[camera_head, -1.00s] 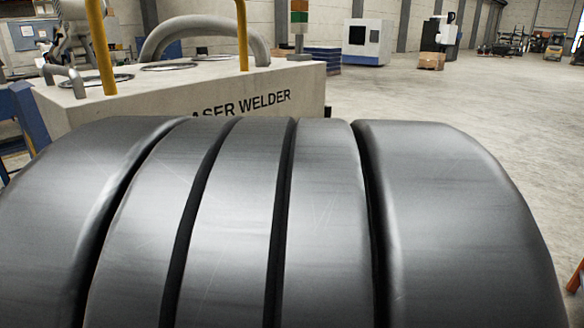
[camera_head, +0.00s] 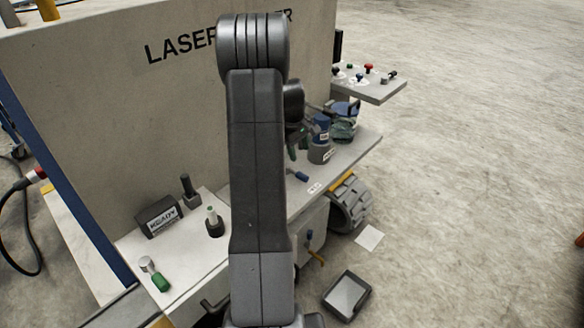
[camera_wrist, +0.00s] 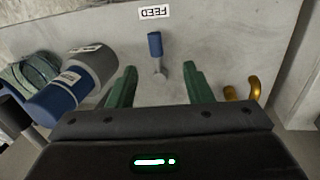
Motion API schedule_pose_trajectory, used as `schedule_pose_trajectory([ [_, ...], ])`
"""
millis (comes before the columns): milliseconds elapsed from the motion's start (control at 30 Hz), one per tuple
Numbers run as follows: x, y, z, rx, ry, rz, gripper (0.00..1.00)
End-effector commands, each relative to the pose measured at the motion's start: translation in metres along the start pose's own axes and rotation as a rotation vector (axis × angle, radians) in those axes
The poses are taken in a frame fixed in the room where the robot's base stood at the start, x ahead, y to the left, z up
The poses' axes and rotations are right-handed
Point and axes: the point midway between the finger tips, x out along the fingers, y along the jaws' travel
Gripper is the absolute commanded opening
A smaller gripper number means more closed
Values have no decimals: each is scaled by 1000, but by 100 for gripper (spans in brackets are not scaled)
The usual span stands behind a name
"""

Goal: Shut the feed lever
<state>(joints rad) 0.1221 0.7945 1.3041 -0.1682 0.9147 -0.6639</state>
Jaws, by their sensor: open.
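The feed lever (camera_wrist: 156,46) has a blue handle on a thin metal stem and stands at the grey worktop in the wrist view. Its handle points toward a white label reading FEED (camera_wrist: 155,12), upside down there. In the head view a blue-handled lever (camera_head: 298,175) shows just right of my arm, beside a small white label (camera_head: 315,188). My gripper (camera_wrist: 160,85) is open with two green fingers. The lever lies between and beyond the fingertips in the picture, with nothing held. In the head view my arm hides part of the worktop, and my gripper (camera_head: 297,147) shows partly behind it.
A blue and grey cylinder (camera_wrist: 75,80) and a green item (camera_wrist: 25,75) stand left of the fingers. A yellow hook (camera_wrist: 243,90) is to the right. The tall LASER WELDER housing (camera_head: 110,110) rises behind the worktop. A black tray (camera_head: 347,295) lies on the floor.

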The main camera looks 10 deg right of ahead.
Motion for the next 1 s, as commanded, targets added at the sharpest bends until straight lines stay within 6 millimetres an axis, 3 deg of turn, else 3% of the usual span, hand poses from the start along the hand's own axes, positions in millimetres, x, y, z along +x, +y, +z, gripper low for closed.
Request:
schedule_pose_trajectory([
  [333,31,10,-8,-27,-3,5,46],
  [800,119,10,-8,-27,-3,4,46],
  [1000,141,11,-8,-26,-1,7,46],
])
